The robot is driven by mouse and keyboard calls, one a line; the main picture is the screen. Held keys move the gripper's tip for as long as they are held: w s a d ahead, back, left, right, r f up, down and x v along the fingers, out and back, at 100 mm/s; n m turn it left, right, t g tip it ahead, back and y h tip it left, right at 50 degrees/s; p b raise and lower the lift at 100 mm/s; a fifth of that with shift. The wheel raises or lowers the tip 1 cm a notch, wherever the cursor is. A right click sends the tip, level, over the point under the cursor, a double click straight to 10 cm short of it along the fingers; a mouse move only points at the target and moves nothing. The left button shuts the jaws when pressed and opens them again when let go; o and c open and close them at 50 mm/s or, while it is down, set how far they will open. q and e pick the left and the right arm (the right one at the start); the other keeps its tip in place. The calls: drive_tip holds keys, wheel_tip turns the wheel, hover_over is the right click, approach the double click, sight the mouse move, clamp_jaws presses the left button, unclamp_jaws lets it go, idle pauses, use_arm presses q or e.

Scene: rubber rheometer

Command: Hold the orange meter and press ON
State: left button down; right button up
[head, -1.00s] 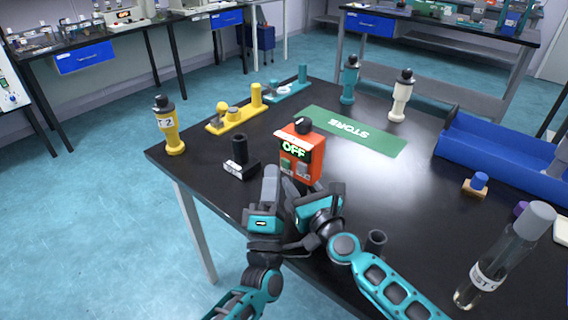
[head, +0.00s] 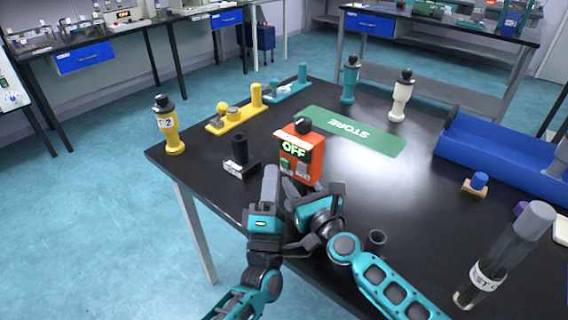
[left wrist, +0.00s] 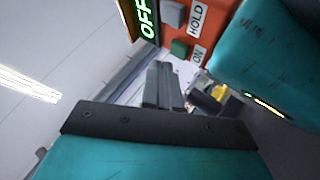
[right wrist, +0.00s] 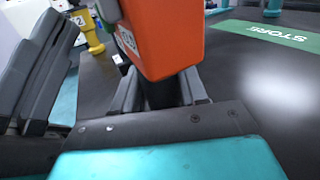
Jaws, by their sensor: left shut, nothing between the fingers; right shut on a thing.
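The orange meter (head: 312,157) is upright above the front part of the bench, with a black knob on top and a lit display reading OFF. My right gripper (right wrist: 160,90) is shut on the black stem under the orange body. The meter's green button (left wrist: 179,48) is beside the ON label (left wrist: 198,56), and a grey button (left wrist: 173,15) is beside the HOLD label. My left gripper (left wrist: 163,70) is shut and empty, its tips close to the green button. A small gap seems to show between them. The same gripper (head: 271,172) is left of the meter in the head view.
A black stand (head: 239,157) is left of the grippers. A yellow bottle (head: 168,128) and yellow fixture (head: 233,115) are farther left. The green STORE mat (head: 355,132) lies behind the meter. A blue tray (head: 500,165) and clear bottle (head: 500,262) are at right.

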use_arm(q)
drive_tip(key=shift+w+d, duration=0.1)
idle(0.7)
drive_tip(key=shift+w+d, duration=0.15)
drive_tip(key=shift+w, duration=0.1)
drive_tip(key=shift+w+d, duration=0.2)
idle(0.5)
drive_tip(key=shift+w+d, duration=0.25)
drive_tip(key=shift+d, duration=0.2)
idle(0.6)
drive_tip(key=shift+s, duration=0.1)
drive_tip(key=shift+s+a+f, duration=0.15)
drive_tip(key=shift+s+a, duration=0.1)
drive_tip(key=shift+s, duration=0.2)
drive_tip(key=shift+s+a+f, duration=0.15)
drive_tip(key=shift+s+a, duration=0.05)
drive_tip(key=shift+s, duration=0.2)
